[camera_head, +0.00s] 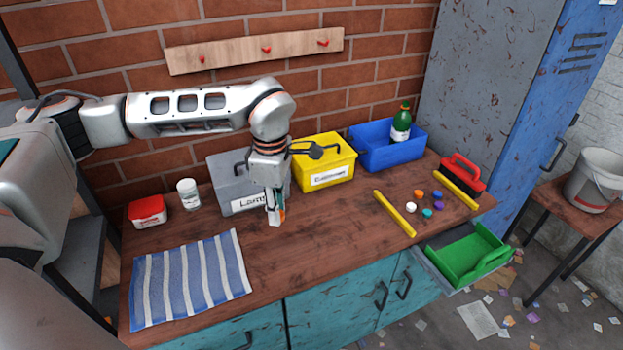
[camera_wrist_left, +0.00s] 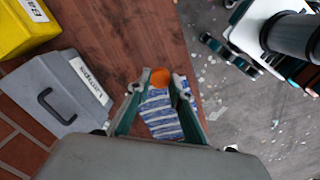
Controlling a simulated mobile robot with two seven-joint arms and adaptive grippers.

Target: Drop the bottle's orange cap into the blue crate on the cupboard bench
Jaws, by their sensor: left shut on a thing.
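My left gripper (camera_head: 274,218) is above the middle of the wooden bench, in front of the grey lidded box. In the left wrist view its fingertips (camera_wrist_left: 160,84) are shut on a round orange cap (camera_wrist_left: 160,77). The blue crate (camera_head: 394,155) stands at the back right of the bench, well to the right of the gripper. A green bottle (camera_head: 402,122) stands in the crate, with orange at its top. Another orange cap (camera_head: 419,193) lies on the bench among several loose caps. My right gripper is not seen.
The grey box (camera_head: 236,205) and yellow box (camera_head: 325,175) stand at the back, left of the crate. Yellow strips (camera_head: 395,214) flank the loose caps. A red brush (camera_head: 463,172), a green tray (camera_head: 468,256) and a striped cloth (camera_head: 190,281) are around. The bench's front middle is clear.

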